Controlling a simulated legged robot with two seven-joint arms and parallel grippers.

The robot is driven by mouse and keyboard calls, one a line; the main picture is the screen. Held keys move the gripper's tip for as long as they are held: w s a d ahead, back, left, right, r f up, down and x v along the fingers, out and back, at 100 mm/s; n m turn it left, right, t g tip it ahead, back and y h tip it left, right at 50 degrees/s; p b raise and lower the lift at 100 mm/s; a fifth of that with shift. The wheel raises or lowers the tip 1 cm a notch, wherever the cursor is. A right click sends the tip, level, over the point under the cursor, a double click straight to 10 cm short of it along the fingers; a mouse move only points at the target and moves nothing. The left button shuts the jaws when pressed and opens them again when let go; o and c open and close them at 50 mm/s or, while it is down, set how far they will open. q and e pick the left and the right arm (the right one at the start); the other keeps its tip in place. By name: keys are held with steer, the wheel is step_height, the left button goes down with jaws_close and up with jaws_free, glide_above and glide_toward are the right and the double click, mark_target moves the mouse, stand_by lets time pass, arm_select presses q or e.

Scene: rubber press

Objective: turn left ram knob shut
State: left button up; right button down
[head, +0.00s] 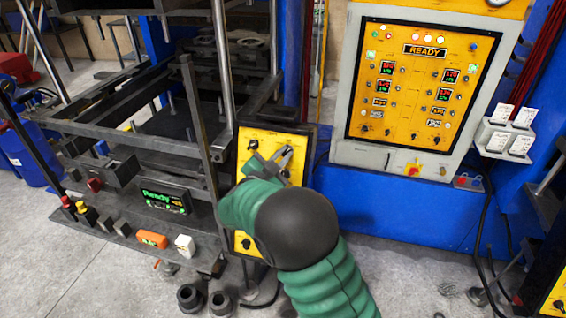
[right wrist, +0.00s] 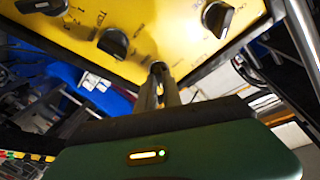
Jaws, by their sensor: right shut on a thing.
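The yellow knob panel (head: 272,138) stands upright at the middle of the head view, and its face also shows in the right wrist view (right wrist: 150,28). One black knob (head: 253,144) shows near its top left and another black knob (head: 245,243) low down. My right gripper (head: 286,154) is at the upper part of the panel. In the right wrist view the gripper (right wrist: 158,72) is shut on a small knob, mostly hidden by the fingers. Two larger black knobs (right wrist: 113,42) and (right wrist: 216,18) are beside it, apart from the fingers. My left gripper is not in view.
A control cabinet (head: 340,130) with a yellow "READY" panel stands at the right. The press frame (head: 190,110) with its metal bars is close at the left. A small "Ready" display (head: 165,199) sits low on it. Dark cylinders (head: 190,298) stand on the floor.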

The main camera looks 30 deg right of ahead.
steer(key=shift+m+g+b, duration=0.3)
steer(key=shift+m+b, duration=0.15)
steer(key=shift+m, duration=0.85)
steer(key=c, duration=1.5)
jaws_free()
steer(key=shift+w, duration=0.15)
steer(key=b+v, duration=0.4)
steer(key=v, duration=1.3)
steer(key=shift+w+b, duration=0.2)
steer(key=shift+b, duration=0.15)
